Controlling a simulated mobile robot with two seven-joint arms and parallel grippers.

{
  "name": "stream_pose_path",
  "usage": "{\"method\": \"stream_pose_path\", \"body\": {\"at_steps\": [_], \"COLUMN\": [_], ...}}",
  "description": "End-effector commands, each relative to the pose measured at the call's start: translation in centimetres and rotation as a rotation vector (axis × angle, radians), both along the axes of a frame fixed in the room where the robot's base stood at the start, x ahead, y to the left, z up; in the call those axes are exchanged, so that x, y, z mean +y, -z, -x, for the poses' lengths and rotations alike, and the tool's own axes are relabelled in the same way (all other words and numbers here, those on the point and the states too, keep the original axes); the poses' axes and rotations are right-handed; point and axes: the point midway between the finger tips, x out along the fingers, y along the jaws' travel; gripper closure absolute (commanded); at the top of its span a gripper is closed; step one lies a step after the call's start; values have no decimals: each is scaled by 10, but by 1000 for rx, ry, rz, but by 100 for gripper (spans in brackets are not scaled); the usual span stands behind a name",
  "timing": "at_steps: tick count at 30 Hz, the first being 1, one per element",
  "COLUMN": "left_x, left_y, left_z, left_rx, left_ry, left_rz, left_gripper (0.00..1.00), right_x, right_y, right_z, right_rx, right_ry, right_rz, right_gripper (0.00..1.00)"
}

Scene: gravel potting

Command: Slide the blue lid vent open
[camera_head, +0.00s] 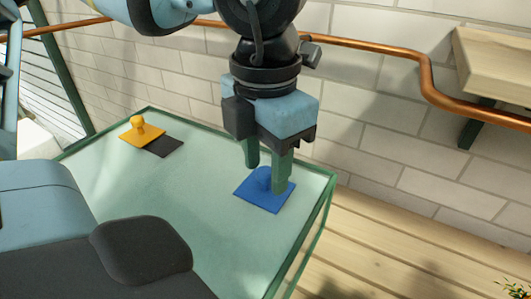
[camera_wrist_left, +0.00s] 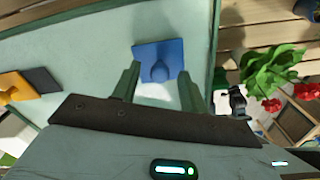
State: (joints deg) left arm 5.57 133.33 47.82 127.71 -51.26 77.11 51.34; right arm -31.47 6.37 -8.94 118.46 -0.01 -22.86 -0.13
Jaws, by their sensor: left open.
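The blue lid vent (camera_head: 254,194) is a flat square plate with a raised knob, lying on the pale green glass lid (camera_head: 190,200) near its right edge. It also shows in the left wrist view (camera_wrist_left: 145,52), its knob pointing toward my fingers. My left gripper (camera_head: 267,172) points down just above the vent, open, with its green fingers on either side of the knob and partly hiding it. In the left wrist view my left gripper (camera_wrist_left: 157,85) has its fingers apart with nothing between them but the knob's end. I cannot tell whether they touch it. My right gripper is not in view.
A yellow vent (camera_head: 141,133) with a knob sits at the lid's far left beside a dark opening (camera_head: 165,146). A copper pipe (camera_head: 385,50) runs along the brick wall. A wooden shelf (camera_head: 495,65) is at the right. Red-flowered plants (camera_wrist_left: 275,75) stand beyond the lid.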

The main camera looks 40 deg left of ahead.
Motion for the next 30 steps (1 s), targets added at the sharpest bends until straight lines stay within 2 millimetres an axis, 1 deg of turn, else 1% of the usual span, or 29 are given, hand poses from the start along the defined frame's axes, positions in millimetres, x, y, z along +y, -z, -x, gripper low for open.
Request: {"method": "stream_pose_path", "body": {"at_steps": [8, 15, 18, 26, 29, 30], "left_x": [0, 0, 0, 2, 13, 20], "left_y": [2, 1, 1, 1, 0, 0], "left_z": [0, 0, 0, 0, -1, -1], "left_rx": [0, 0, 0, -2, -5, -6], "left_ry": [0, 0, 0, -2, -4, -7], "left_rz": [0, 0, 0, 1, 1, 0], "left_gripper": [57, 88, 100, 100, 100, 100], "right_x": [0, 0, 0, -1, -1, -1], "right_y": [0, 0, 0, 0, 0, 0], "right_z": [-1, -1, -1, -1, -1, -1], "right_rx": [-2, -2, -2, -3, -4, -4], "right_ry": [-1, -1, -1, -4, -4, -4], "right_rz": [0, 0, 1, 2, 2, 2], "right_gripper": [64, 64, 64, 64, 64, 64]}}
